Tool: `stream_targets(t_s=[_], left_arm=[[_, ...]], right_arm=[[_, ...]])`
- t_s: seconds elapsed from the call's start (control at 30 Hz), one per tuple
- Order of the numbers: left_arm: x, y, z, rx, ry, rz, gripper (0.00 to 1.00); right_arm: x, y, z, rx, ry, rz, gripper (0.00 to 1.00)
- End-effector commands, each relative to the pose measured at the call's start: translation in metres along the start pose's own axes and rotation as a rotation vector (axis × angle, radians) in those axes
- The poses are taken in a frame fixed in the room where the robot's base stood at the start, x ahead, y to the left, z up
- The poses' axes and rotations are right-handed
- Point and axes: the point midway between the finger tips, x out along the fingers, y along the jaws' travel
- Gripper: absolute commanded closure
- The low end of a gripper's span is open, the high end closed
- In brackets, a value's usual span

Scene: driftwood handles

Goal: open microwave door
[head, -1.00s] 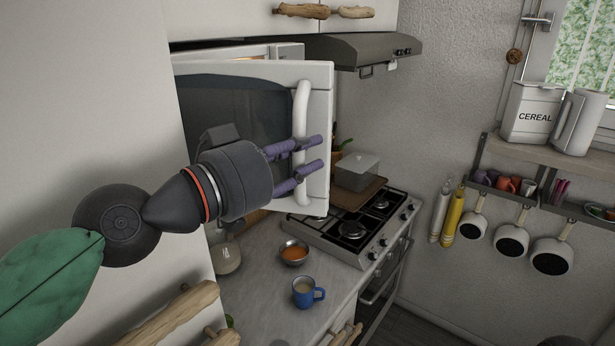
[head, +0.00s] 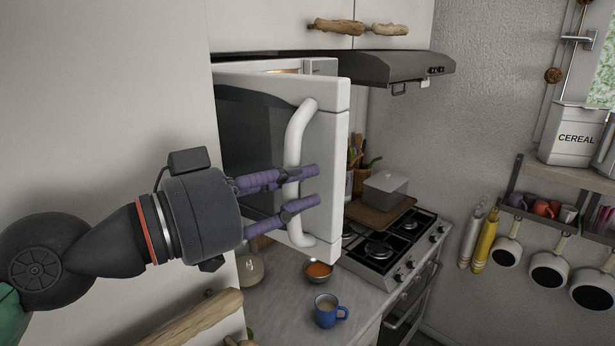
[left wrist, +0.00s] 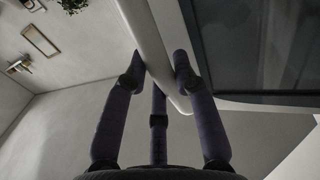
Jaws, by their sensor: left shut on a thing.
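The microwave door (head: 326,158) is white with a dark window and stands swung out from the microwave body (head: 322,68). Its lit interior shows through a gap along the top. A curved white handle (head: 293,142) runs up the door's right side. My left gripper (head: 312,186) has its purple fingers around the lower part of the handle and is shut on it. In the left wrist view the fingers sit on both sides of the handle (left wrist: 150,45), with the door's dark window (left wrist: 245,45) at right. My right gripper is in neither view.
A blue mug (head: 326,312) and a bowl of orange food (head: 317,271) stand on the counter below the door. A range hood (head: 395,68) hangs above. A pale cabinet side (head: 105,95) fills the left.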

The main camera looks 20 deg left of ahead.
Motion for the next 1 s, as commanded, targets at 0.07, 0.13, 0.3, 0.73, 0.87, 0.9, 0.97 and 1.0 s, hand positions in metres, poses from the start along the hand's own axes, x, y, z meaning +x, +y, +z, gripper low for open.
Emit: stream_targets(t_s=[0.07, 0.13, 0.3, 0.73, 0.87, 0.9, 0.97, 1.0], left_arm=[[-0.0073, -0.0001, -0.0053, -0.003, 0.014, -0.003, 1.0], [-0.0096, 0.0001, -0.0051, -0.003, 0.014, -0.004, 1.0], [-0.0112, 0.0003, -0.0047, -0.003, 0.014, -0.004, 1.0], [-0.0101, 0.0004, -0.0032, -0.002, 0.01, -0.004, 0.61], [-0.0093, 0.0007, -0.0019, -0.001, 0.006, -0.003, 0.61], [-0.0091, 0.0007, -0.0016, -0.001, 0.006, -0.003, 0.61], [-0.009, 0.0008, -0.0013, -0.001, 0.005, -0.002, 0.61], [-0.0094, 0.0008, -0.0012, -0.001, 0.004, -0.002, 0.61]], right_arm=[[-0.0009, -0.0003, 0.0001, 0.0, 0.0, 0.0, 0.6], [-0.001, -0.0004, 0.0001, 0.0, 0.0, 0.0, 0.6], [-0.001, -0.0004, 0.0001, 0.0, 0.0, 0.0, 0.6], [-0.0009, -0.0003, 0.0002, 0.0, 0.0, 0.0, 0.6], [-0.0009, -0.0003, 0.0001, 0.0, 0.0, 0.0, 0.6], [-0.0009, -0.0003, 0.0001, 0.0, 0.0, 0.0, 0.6], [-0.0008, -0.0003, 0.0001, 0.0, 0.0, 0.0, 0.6], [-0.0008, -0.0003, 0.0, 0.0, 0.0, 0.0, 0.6]])
